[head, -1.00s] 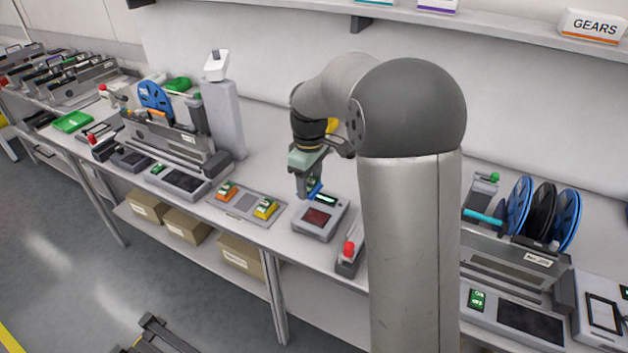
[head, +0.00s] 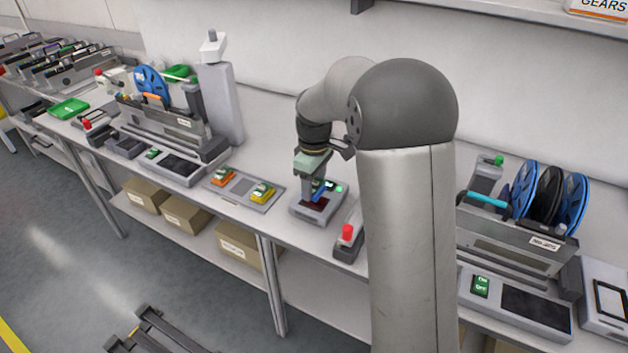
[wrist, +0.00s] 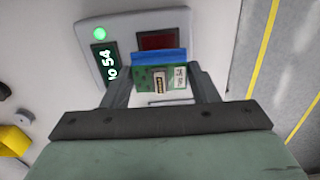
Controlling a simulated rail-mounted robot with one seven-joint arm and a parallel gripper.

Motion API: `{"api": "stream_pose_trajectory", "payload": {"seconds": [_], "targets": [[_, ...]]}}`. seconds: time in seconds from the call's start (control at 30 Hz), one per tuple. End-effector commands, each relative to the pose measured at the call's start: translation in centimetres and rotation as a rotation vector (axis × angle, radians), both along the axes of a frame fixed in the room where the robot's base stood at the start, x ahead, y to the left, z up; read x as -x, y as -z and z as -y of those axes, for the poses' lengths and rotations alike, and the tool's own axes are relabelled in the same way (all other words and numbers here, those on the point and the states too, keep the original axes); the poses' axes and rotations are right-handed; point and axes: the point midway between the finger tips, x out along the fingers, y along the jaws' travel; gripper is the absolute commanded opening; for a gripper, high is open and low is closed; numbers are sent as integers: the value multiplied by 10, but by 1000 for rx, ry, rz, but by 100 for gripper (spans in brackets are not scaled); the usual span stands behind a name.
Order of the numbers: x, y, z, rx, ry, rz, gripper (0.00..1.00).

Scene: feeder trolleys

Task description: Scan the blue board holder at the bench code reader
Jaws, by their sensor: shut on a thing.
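My gripper (head: 315,190) is above the bench code reader (head: 327,213), a grey box with a dark red window. In the wrist view my gripper (wrist: 165,92) is shut on the blue board holder (wrist: 158,57), which carries a green board with white labels. The holder also shows as a small blue patch in the head view (head: 318,190). The code reader (wrist: 180,20) lies just beyond it in the wrist view, with its red window partly covered by the holder. A green lamp (wrist: 100,33) is lit and a small display (wrist: 105,62) shows text ending in "54". Any gap between holder and reader is unclear.
A tray (head: 242,188) with an orange and a yellow holder lies left of the reader. A grey device with a red button (head: 347,235) stands close on its right. Feeder trolleys with reels stand further left and right. A grey post (head: 222,105) stands behind.

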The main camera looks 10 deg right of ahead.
Motion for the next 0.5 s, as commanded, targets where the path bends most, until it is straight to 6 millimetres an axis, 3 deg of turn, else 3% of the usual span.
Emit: {"api": "stream_pose_trajectory", "payload": {"seconds": [0.27,0.5], "targets": [[0,-3,0,0,0,0,30],[0,-29,0,1,1,1,30]]}}
